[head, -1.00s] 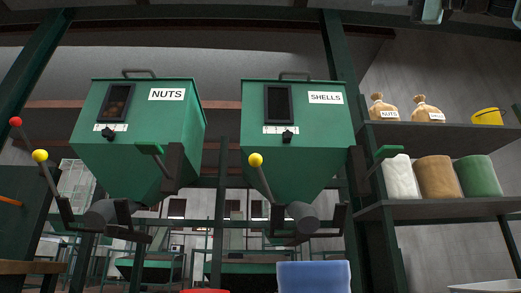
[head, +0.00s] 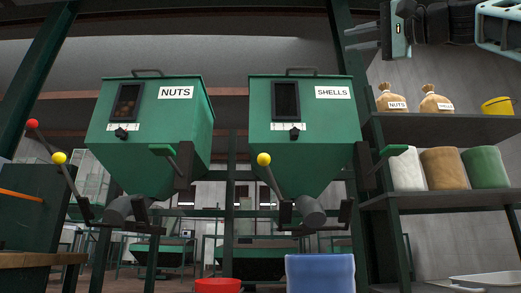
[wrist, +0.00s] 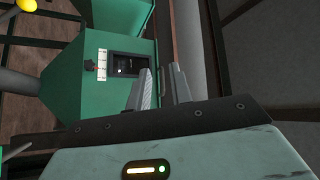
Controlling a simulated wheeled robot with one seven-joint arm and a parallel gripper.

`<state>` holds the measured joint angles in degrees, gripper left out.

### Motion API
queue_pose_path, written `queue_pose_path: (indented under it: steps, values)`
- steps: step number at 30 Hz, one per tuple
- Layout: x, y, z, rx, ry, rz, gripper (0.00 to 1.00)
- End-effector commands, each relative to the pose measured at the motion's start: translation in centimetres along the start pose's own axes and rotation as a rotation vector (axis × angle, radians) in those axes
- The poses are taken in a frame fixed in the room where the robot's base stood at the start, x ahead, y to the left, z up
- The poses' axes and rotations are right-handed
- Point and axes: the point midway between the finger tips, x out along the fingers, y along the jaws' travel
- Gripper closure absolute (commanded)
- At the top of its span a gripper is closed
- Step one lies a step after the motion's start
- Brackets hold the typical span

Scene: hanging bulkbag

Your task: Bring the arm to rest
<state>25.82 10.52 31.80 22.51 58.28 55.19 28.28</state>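My gripper (head: 362,38) is at the top right of the head view, pointing left, high in front of the right-hand post and above the shelves. In the wrist view its two fingers (wrist: 160,88) stand apart with nothing between them, so it is open and empty. Behind them in the wrist view is a green hopper (wrist: 70,85) with a dark window and a scale; its label cannot be read there. In the head view the NUTS hopper (head: 150,150) hangs at left and the SHELLS hopper (head: 300,150) at centre.
Levers with a red knob (head: 32,124) and yellow knobs (head: 264,159) stick out near the hoppers. A blue bin (head: 320,272) and a red tub (head: 218,286) are below. Shelves (head: 450,127) at right hold labelled sacks, rolls and a yellow bucket (head: 497,106).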

Motion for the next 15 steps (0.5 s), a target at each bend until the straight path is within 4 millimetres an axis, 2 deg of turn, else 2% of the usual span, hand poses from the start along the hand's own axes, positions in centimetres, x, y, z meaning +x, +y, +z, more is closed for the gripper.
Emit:
queue_pose_path:
  steps: [1, 5, 8, 12, 15]
  values:
    - [1.6, 1.2, 0.2, 0.014, -0.017, 0.039, 0.79]
    - [5.5, 6.3, 2.0, 0.04, -0.072, 0.167, 0.79]
    - [8.4, 11.4, 5.1, 0.047, -0.142, 0.294, 0.79]
    - [10.5, 18.6, 11.0, 0.03, -0.266, 0.474, 0.79]
    - [10.4, 23.4, 16.1, -0.001, -0.372, 0.596, 0.79]
